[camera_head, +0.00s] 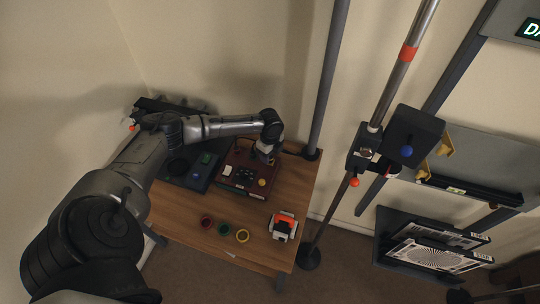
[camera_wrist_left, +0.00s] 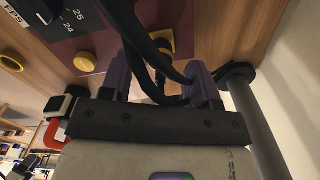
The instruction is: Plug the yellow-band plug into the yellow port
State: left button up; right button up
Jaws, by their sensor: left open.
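My left gripper (camera_head: 264,156) is over the back right part of a dark red panel box (camera_head: 236,176) on the wooden table. In the left wrist view its two purple fingers (camera_wrist_left: 164,76) stand apart, with black cable between and in front of them. Beyond the fingers is a yellow-edged fitting (camera_wrist_left: 165,36) on the panel, partly covered by a dark cable end. I cannot tell whether this is the yellow port, the yellow-band plug, or both together. A yellow round knob (camera_wrist_left: 85,62) is to its left; it also shows in the head view (camera_head: 262,182). My right gripper is out of view.
Red (camera_head: 207,222), green (camera_head: 224,229) and yellow (camera_head: 242,236) rings lie on the front of the table. An orange and white device (camera_head: 283,226) is to their right. A dark tray (camera_head: 195,178) adjoins the panel. A grey post (camera_head: 325,90) stands at the table's right edge.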

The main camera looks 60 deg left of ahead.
pick_arm(q)
notch_tip(320, 180, up, 12)
jog(key=p, duration=0.1)
jog(key=shift+r, duration=0.15)
dwell(0.8)
